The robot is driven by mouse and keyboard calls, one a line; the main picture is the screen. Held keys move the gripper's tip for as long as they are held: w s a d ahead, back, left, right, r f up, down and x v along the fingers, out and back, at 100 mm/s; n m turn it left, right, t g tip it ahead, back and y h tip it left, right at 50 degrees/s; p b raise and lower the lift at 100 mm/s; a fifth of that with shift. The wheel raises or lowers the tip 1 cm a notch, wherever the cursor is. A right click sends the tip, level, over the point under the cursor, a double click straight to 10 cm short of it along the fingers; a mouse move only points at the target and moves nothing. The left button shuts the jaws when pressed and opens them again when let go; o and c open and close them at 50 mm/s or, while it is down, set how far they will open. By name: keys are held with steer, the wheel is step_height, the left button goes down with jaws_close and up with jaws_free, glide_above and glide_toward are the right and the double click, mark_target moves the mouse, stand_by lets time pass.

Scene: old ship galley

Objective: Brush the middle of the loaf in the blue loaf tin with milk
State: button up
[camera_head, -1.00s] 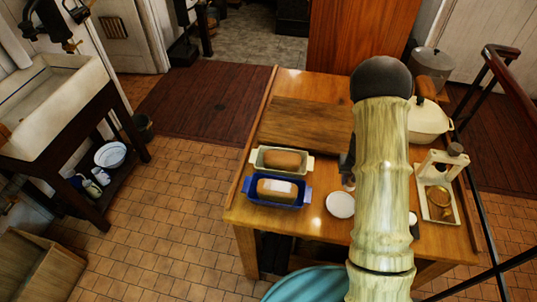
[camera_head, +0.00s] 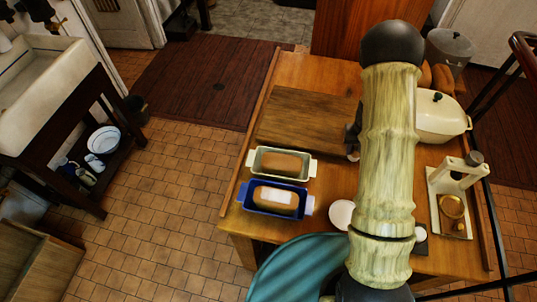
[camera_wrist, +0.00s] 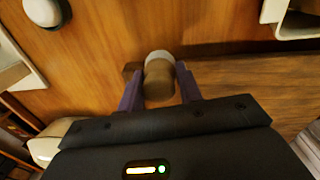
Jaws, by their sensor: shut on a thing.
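The blue loaf tin (camera_head: 251,206) stands at the table's front left. The brown loaf (camera_head: 291,199) in it has a white patch on its middle. My gripper (camera_wrist: 159,85) shows in the wrist view, its purple fingers shut on a tan, roughly cylindrical thing with a pale end (camera_wrist: 158,57), which looks like a brush. In the head view my arm mostly hides the gripper (camera_head: 353,140); it is over the board's right end, behind and right of the blue tin, apart from it. A white round dish (camera_head: 341,214) lies right of the tin, partly behind my arm.
A pale green tin (camera_head: 254,163) with a plain brown loaf stands just behind the blue one. A wooden board (camera_head: 300,118) lies behind it. A cream lidded pot (camera_head: 438,117) and a cream stand (camera_head: 444,205) are on the table's right side.

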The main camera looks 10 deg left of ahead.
steer(key=shift+w+a, duration=0.1)
steer(key=shift+w, duration=0.05)
steer(key=shift+s+a+r, duration=0.1)
steer(key=shift+s+a, duration=0.1)
steer(key=shift+s, duration=0.15)
steer(key=s+a+r+p, duration=0.3)
steer(key=s+a, duration=0.2)
steer(key=a, duration=0.4)
steer(key=s+a+r+n+p, duration=0.1)
steer(key=s+a+r+p, duration=0.2)
steer(key=a, duration=0.6)
steer(key=s+a+r+p, duration=0.4)
steer(key=s+a, duration=0.3)
steer(key=a, duration=0.2)
steer(key=shift+s+a+n, duration=0.25)
steer(key=shift+s+n, duration=0.05)
steer(key=shift+n, duration=0.1)
